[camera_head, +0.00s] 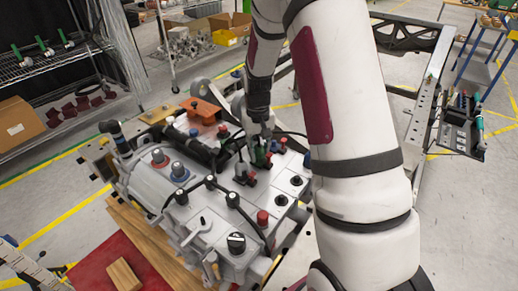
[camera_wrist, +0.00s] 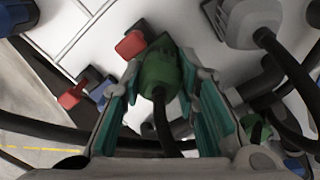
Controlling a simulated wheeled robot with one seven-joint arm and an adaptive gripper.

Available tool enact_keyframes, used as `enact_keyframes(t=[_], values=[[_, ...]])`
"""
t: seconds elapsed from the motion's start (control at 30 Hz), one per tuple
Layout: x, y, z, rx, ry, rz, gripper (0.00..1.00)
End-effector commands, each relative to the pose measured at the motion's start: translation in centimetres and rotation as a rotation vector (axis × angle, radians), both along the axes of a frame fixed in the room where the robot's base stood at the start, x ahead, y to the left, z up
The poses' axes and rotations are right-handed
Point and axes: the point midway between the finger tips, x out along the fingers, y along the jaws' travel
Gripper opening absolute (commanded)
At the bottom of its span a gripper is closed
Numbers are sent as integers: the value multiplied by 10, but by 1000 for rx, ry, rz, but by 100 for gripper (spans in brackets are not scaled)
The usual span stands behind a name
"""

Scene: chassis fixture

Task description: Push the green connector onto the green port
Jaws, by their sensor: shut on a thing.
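My gripper (camera_head: 260,132) is low over the grey chassis unit (camera_head: 150,188) in the head view. In the wrist view, my gripper (camera_wrist: 168,74) has its teal-padded fingers on both sides of the green connector (camera_wrist: 158,72), shut on it. A black cable (camera_wrist: 163,130) runs from the connector back between the fingers. The connector's front end is close to the white housing face (camera_wrist: 90,28). The green port is hidden, and I cannot tell whether the connector touches it. In the head view, a small green part (camera_head: 261,157) shows just below my gripper.
A red plug (camera_wrist: 130,45) sits close beside the left finger. Another red plug (camera_wrist: 72,95) and a blue one (camera_wrist: 103,91) are farther left. A grey plug (camera_wrist: 252,22) with a thick black cable is at upper right. Several caps and cables crowd the unit.

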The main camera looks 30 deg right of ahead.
Motion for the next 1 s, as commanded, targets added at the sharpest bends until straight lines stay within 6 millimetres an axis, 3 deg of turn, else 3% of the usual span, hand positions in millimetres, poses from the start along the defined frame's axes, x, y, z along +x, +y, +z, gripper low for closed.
enact_keyframes(t=[0.2,0.23,0.3,0.33,0.67,1.0], values=[[-1,0,-5,1,3,0,3],[-1,0,-5,1,3,0,33],[-1,0,-5,1,3,0,49],[-1,0,-5,1,3,0,52],[0,0,-2,0,1,0,52],[-1,0,28,0,1,0,52]])
